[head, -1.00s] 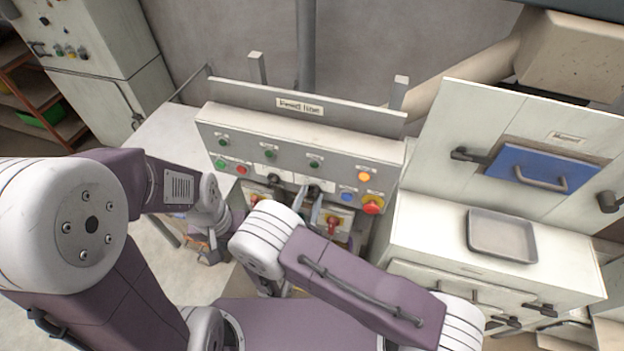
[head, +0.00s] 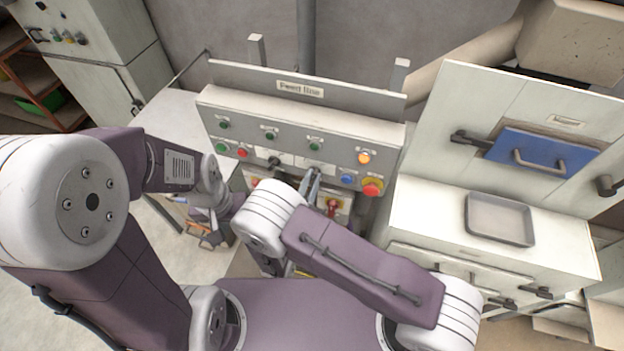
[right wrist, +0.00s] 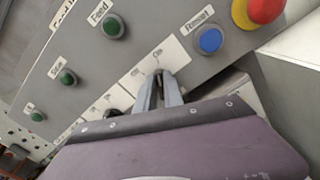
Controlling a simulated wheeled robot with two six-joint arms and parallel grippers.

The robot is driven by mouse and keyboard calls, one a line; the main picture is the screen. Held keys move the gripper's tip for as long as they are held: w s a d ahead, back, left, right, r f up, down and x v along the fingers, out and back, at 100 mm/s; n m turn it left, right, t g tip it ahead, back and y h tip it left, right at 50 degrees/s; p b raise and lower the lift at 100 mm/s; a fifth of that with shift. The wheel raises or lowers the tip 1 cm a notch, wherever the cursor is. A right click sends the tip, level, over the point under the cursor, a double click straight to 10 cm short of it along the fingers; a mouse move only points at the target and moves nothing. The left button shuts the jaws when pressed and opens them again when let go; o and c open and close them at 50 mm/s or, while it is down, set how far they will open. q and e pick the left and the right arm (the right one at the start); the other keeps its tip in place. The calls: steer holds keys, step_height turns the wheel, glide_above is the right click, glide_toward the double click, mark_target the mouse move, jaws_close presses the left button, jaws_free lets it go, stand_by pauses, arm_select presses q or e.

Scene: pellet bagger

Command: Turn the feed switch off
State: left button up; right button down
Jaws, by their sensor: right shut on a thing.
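The feed line panel (head: 240,133) is a grey sloped box with lamps, buttons and dark rotary switches. The green lamp labelled Feed (right wrist: 112,26) shows in the right wrist view. Below it is a white switch plate (right wrist: 137,74) with the word On readable. My right gripper (right wrist: 160,82) is shut at this plate, its fingertips on the feed switch, whose knob is mostly hidden between them. The right gripper also shows in the head view (head: 313,180). My left gripper (head: 207,238) hangs low at the left of the panel, its jaws unclear.
Another dark switch (head: 275,162) sits left of my right gripper. A blue button (head: 347,180) and a red emergency knob (head: 371,189) are close on the right. Red-handled valves (head: 332,206) are below. A grey tray (head: 499,220) lies on the right cabinet.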

steer(key=n, duration=0.3)
steer(key=n+b, duration=0.1)
steer(key=n, duration=0.7)
steer(key=shift+w+a+f, duration=0.1)
steer(key=shift+a+f, duration=0.15)
steer(key=shift+a, duration=0.1)
steer(key=shift+n, duration=0.3)
steer(key=c, duration=1.5)
jaws_free()
steer(key=shift+o, duration=0.2)
steer(key=shift+r, duration=0.1)
steer(key=shift+a, duration=0.1)
